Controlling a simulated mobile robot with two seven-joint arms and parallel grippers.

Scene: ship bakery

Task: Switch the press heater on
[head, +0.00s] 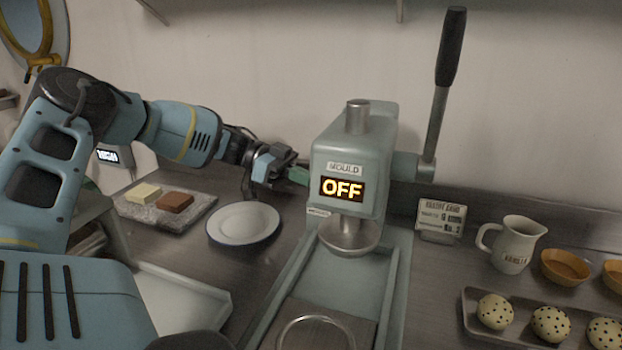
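The press (352,150) is a grey-green machine in the middle of the head view, with a long dark-handled lever (450,50) upright on its right. Its front display (342,189) reads OFF in lit yellow letters, under a label reading MOULD. My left gripper (280,172) is at the left side of the press head. A small green part (298,175) shows between the gripper and the press; I cannot tell whether it is a switch or a fingertip, or whether they touch. The finger gap is unclear. My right gripper is not in view.
A white plate (243,224) and a marbled slab (150,219) with a pale and a brown block lie left of the press. A label stand (441,219), a jug (514,246), orange bowls (565,267) and a tray (470,318) of speckled balls stand right.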

